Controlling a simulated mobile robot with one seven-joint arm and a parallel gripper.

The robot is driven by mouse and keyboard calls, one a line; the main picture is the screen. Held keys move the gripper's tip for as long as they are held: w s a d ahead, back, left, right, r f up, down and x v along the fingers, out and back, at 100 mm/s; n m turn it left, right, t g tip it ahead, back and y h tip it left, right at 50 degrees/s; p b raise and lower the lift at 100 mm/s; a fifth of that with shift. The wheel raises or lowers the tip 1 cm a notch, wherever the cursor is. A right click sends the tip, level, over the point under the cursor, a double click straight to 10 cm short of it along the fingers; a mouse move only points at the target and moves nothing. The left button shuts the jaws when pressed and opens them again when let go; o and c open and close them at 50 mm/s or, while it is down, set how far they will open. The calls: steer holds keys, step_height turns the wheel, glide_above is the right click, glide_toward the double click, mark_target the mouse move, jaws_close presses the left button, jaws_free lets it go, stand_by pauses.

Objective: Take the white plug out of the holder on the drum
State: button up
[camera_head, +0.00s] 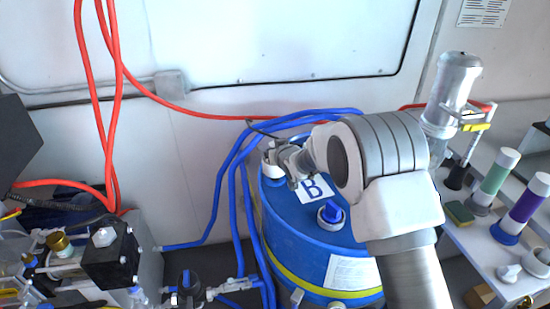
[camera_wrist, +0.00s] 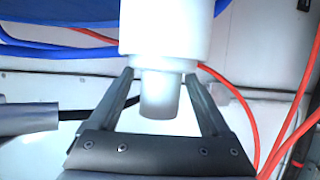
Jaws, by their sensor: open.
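The blue drum (camera_head: 300,240) stands in the middle of the head view, with a "B" label on its top. A white piece (camera_head: 271,171), which looks like the plug in its holder, sits at the drum's upper left rim, partly hidden by my gripper (camera_head: 281,160). In the wrist view a white stepped cylinder (camera_wrist: 163,35) fills the upper middle. Its narrower end lies between the two fingers of my gripper (camera_wrist: 162,76). The fingers are open on either side of it, and I cannot tell whether they touch it. Where plug and holder meet is unclear.
Blue hoses (camera_head: 222,190) run along the drum's left side. Red hoses (camera_head: 110,100) hang on the left wall. A blue cap (camera_head: 331,213) sits on the drum top. A shelf on the right (camera_head: 480,250) holds green and purple cylinders. A black box (camera_head: 108,258) stands at lower left.

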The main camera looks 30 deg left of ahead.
steer(key=shift+w+a+f, duration=0.15)
steer(key=shift+w+a, duration=0.05)
steer(key=shift+a, duration=0.05)
jaws_close()
stand_by(0.3)
